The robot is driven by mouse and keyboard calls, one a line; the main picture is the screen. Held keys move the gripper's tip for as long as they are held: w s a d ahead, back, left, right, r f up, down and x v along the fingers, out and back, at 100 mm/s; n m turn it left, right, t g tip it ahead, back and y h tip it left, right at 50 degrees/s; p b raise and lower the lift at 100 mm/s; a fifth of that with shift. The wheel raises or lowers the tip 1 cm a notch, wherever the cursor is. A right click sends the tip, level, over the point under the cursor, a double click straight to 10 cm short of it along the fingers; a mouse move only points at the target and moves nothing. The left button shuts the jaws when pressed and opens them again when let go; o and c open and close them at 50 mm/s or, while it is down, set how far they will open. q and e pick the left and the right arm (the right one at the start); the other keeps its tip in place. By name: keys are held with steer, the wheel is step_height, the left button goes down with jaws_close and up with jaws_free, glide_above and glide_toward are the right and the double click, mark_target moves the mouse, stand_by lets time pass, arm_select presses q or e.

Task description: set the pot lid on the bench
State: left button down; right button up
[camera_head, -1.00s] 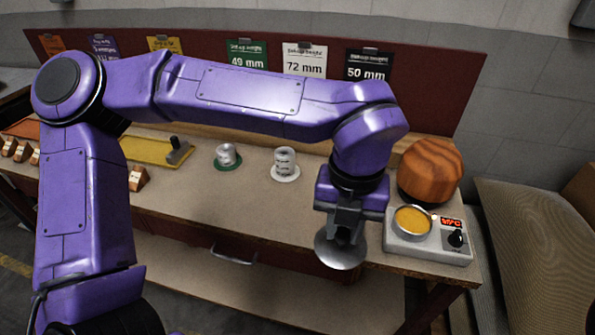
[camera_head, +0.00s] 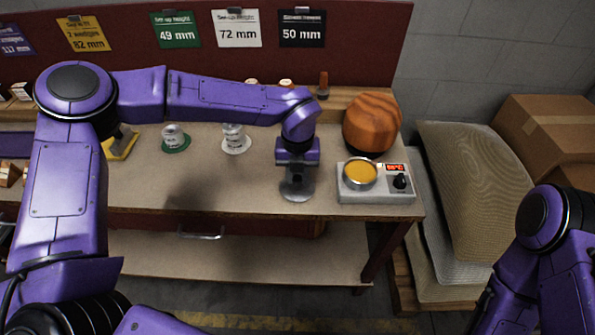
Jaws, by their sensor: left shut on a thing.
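The pot lid (camera_head: 297,190) is a grey metal disc held under my left gripper (camera_head: 297,174). The gripper points down and is shut on the lid's top, so the lid's middle is partly hidden. The lid is over the bench (camera_head: 230,190), near its front edge and just left of the hot plate. I cannot tell whether it touches the bench top. A small pot (camera_head: 360,172) with orange contents sits uncovered on the hot plate (camera_head: 375,196). My right arm shows at the lower right, but its gripper is out of view.
A wooden hat block (camera_head: 371,123) stands behind the hot plate. Stacked pieces stand on a green disc (camera_head: 176,146) and a white disc (camera_head: 236,146) to the left. The bench front between them and the lid is bare. Sacks (camera_head: 460,185) lie right of the bench.

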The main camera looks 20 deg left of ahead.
mark_target(298, 178)
arm_select(q)
steer(key=shift+f, duration=0.1)
steer(key=c, duration=0.9)
jaws_free()
step_height(298, 178, up, 12)
steer(key=shift+r+b, duration=0.2)
steer(key=shift+b, duration=0.25)
